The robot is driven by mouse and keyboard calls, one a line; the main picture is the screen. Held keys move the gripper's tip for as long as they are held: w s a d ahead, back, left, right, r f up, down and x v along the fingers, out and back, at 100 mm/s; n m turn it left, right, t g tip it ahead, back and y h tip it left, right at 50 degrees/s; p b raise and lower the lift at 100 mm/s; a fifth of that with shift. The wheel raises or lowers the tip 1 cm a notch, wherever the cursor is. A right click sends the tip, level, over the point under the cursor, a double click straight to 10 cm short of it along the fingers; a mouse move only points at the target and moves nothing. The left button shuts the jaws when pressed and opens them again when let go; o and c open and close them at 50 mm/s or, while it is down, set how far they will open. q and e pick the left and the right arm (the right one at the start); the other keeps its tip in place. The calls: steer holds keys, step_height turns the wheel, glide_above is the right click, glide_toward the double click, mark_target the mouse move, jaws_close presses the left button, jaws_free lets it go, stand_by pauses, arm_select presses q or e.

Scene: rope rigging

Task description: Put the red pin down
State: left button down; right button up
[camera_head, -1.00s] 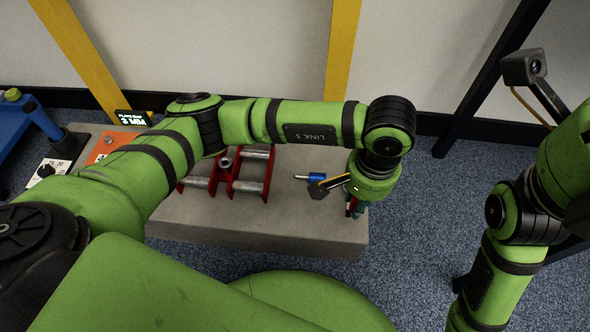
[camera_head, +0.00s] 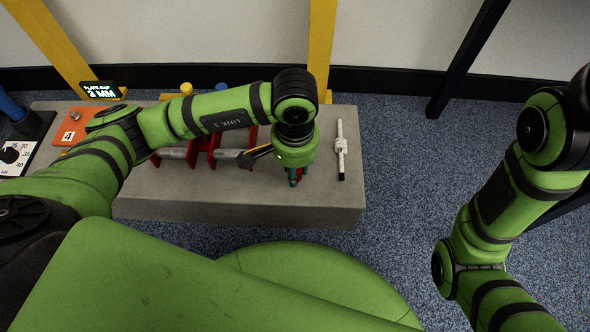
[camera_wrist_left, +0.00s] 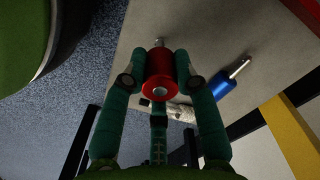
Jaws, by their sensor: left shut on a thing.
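My left gripper (camera_head: 293,180) is over the right part of the grey bench (camera_head: 235,205). In the left wrist view its green fingers (camera_wrist_left: 158,82) are shut on the red pin (camera_wrist_left: 160,72), with one finger on each side of the red body. The pin's short metal tip points away over the bench. In the head view only a bit of red shows beside the fingers. I cannot tell whether the pin touches the bench. My right gripper is out of view; only the right arm shows.
A blue pin (camera_wrist_left: 232,82) lies on the bench in the wrist view. A white tool (camera_head: 341,150) lies right of my left gripper. A red frame with metal bars (camera_head: 172,153) is to the left, partly hidden by my arm. Bare bench lies in front.

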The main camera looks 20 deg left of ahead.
arm_select(q)
steer(key=shift+r, duration=0.15)
steer(key=shift+f, duration=0.3)
steer(key=c, duration=1)
jaws_free()
steer(key=shift+r, duration=0.1)
steer(key=shift+o, duration=0.2)
steer(key=shift+r, duration=0.1)
